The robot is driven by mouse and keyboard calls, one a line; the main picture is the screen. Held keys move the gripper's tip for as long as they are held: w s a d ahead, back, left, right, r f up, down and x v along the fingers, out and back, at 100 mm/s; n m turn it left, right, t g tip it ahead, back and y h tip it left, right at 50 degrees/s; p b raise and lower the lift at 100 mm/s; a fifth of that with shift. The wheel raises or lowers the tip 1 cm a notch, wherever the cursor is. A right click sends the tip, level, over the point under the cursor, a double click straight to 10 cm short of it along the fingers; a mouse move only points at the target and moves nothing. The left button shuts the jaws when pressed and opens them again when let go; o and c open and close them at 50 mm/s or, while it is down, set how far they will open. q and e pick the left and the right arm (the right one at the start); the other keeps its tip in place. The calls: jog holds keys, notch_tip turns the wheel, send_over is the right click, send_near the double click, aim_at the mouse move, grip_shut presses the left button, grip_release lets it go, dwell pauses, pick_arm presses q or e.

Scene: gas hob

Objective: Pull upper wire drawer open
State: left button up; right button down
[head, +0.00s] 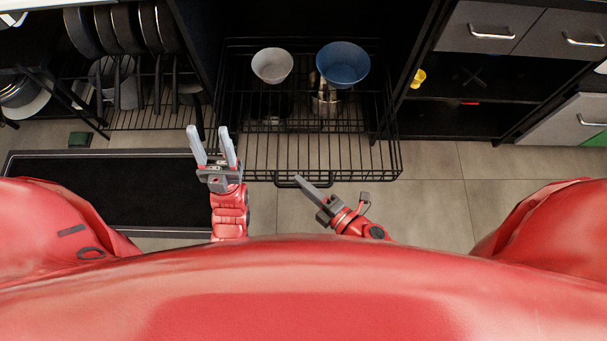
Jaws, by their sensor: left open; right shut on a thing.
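The upper wire drawer (350,158) is a black wire basket at the centre of the head view. It stands partly out of the dark cabinet, with a small black handle (287,182) on its front edge. My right gripper (300,181) is at this handle and shut on it; the fingers hide part of the handle. My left gripper (212,140) is open and empty, fingers pointing away from me, beside the drawer's front left corner.
A white bowl (272,66) and a blue bowl (343,63) sit at the back of the basket. Pans (125,30) stand in a wire rack on the left. A black mat (110,185) lies on the floor at left. The tiled floor (430,205) at right is clear.

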jog(key=c, duration=0.9)
grip_release()
jog(key=p+v, duration=0.5)
jog(key=v, duration=1.2)
jog(key=shift+d+p, duration=0.2)
jog(key=shift+p, duration=0.1)
jog(key=shift+s, duration=0.1)
